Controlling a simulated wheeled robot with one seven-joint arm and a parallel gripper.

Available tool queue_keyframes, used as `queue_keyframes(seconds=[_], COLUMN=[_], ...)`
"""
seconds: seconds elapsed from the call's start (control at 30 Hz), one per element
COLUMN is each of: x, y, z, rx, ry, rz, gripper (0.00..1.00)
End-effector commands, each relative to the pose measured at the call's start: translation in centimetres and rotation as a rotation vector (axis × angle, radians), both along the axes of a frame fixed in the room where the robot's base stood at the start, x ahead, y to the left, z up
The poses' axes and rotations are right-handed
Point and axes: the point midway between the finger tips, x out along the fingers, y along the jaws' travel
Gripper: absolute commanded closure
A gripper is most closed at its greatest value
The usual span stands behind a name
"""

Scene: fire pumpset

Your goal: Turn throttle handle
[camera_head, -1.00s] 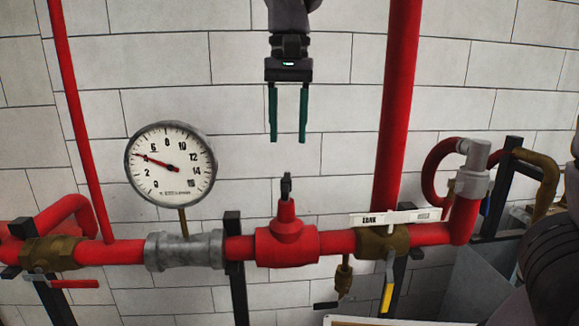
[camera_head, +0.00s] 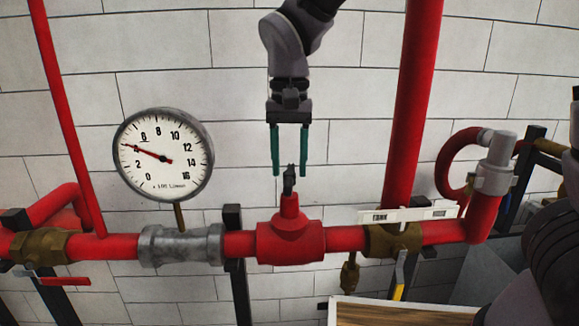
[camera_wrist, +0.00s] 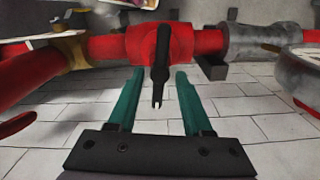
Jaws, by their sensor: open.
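The throttle handle (camera_head: 289,180) is a small dark lever on top of a red valve body (camera_head: 291,240) in the red pipe line. My gripper (camera_head: 290,172) points down above the valve, with its two green fingers apart. In the head view the fingertips are level with the handle's upper part, one to each side. In the wrist view the black handle (camera_wrist: 160,65) runs from the red valve towards the gap between the open fingers (camera_wrist: 158,85). I cannot tell whether any finger touches it.
A round pressure gauge (camera_head: 163,155) stands left of the valve above a grey coupling (camera_head: 181,245). A thick red vertical pipe (camera_head: 412,110) rises close on the right. A white labelled plate (camera_head: 408,213) and a brass valve with a yellow lever (camera_head: 400,277) are right of the red valve.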

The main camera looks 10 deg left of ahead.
Motion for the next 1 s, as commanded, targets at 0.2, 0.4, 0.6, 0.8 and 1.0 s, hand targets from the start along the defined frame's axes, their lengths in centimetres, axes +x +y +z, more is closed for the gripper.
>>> queue_keyframes(seconds=[0.2, 0.4, 0.6, 0.8, 1.0], x=[0.03, 0.03, 0.03, 0.04, 0.07], y=[-0.02, -0.01, -0.01, -0.02, -0.03], z=[-0.99, -0.97, -0.95, -0.94, -0.92], rx=[0.000, 0.000, 0.000, 0.001, 0.001], ry=[-0.001, -0.001, -0.001, -0.001, -0.001], rz=[0.000, 0.000, 0.000, 0.008, 0.072], gripper=[0.50, 0.50, 1.00, 1.00, 1.00])
